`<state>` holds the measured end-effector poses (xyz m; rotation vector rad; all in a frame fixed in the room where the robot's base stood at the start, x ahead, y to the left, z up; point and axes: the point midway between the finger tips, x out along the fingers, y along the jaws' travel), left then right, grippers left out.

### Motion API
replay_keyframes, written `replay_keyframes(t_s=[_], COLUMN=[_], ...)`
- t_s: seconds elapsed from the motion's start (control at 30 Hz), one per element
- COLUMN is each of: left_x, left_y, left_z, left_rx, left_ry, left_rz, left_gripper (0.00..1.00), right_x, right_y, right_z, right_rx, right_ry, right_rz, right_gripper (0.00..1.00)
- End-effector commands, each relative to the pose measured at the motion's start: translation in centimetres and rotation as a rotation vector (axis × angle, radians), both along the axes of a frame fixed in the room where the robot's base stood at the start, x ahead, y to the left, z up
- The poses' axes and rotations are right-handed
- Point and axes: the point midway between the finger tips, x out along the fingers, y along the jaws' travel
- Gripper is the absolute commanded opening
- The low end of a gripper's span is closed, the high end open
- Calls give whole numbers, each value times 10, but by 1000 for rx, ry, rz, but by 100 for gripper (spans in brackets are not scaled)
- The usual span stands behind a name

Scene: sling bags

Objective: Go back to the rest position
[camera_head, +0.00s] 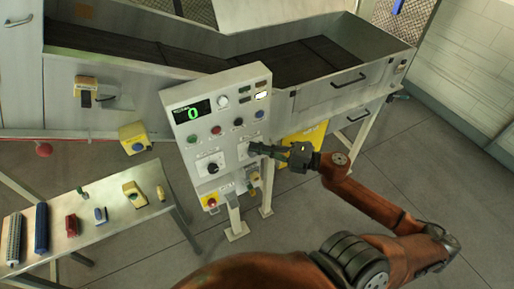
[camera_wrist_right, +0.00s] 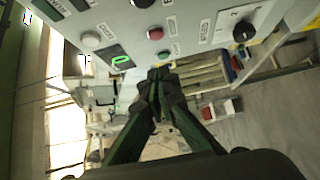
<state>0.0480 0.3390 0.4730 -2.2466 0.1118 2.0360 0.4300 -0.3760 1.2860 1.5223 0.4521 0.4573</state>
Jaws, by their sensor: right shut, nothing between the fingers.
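My right gripper (camera_head: 256,150) is shut and empty in the head view, at the right part of the front of a grey control panel (camera_head: 212,138). Its closed fingertips also show in the right wrist view (camera_wrist_right: 158,74), close to the panel (camera_wrist_right: 190,12); I cannot tell whether they touch it. The panel has a green "0" display (camera_head: 194,113), several coloured buttons and a black knob (camera_head: 212,168). The fingers hide part of the panel's right side. My left gripper does not show in either view.
A long grey machine with a dark belt (camera_head: 290,62) stands behind the panel. A small table (camera_head: 100,232) at the lower left holds several tools and coloured items. A yellow box (camera_head: 133,138) is left of the panel. The floor (camera_head: 440,180) at the right is clear.

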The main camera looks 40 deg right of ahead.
Motion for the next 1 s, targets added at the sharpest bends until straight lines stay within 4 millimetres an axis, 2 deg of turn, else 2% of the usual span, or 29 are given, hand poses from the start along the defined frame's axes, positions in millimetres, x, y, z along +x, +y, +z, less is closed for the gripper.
replay_keyframes(t_s=[0.63, 0.73, 0.87, 0.97, 1.0], left_x=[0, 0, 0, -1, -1], left_y=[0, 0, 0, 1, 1], left_z=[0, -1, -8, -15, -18], left_rx=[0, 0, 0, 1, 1], left_ry=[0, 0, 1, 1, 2], left_rz=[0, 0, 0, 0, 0], left_gripper=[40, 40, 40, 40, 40], right_x=[0, 3, 16, 26, 29], right_y=[0, -7, -42, -86, -104], right_z=[0, -7, -42, -91, -115], right_rx=[1, 12, 72, 151, 183], right_ry=[1, 9, 54, 116, 145], right_rz=[0, -18, -110, -225, -274], right_gripper=[0, 0, 0, 0, 0])
